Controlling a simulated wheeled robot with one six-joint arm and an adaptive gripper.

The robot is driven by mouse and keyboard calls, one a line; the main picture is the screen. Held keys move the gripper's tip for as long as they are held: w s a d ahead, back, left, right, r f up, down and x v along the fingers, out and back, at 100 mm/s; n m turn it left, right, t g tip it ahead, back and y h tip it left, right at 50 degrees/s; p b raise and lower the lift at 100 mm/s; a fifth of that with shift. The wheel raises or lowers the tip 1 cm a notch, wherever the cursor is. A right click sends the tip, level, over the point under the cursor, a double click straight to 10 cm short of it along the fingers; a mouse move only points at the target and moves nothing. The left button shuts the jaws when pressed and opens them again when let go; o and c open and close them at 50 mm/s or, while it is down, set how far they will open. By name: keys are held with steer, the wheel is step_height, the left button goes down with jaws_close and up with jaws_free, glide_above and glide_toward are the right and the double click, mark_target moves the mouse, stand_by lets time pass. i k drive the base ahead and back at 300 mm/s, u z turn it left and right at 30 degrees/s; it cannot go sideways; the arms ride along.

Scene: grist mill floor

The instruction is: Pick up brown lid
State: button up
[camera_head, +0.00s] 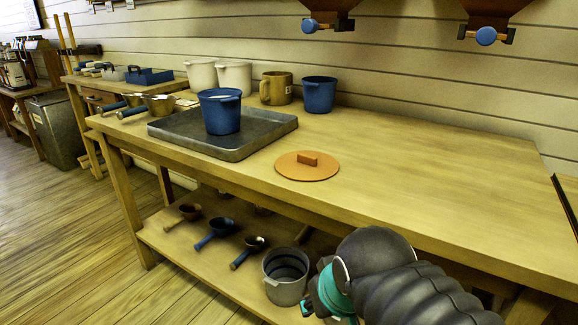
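The brown lid (306,167) is a flat round orange-brown disc with a small block handle on top. It lies flat on the wooden table (420,160), near the front edge and just right of the grey tray. My arm comes in at the lower right, in front of the table. Its end, dark with a teal band, is below and in front of the lid, clearly apart from it. The fingers of my gripper cannot be made out.
A blue bucket (220,112) stands in the grey tray (262,134). Another blue bucket (319,94), a tan mug (276,88) and white pots (234,77) stand behind. Scoops (216,231) and a grey bucket (286,276) are on the lower shelf. The table's right side is clear.

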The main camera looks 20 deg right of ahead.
mark_target(299, 165)
steer(key=u, duration=1.75)
steer(key=i, duration=2.7)
steer(key=z, duration=3.5)
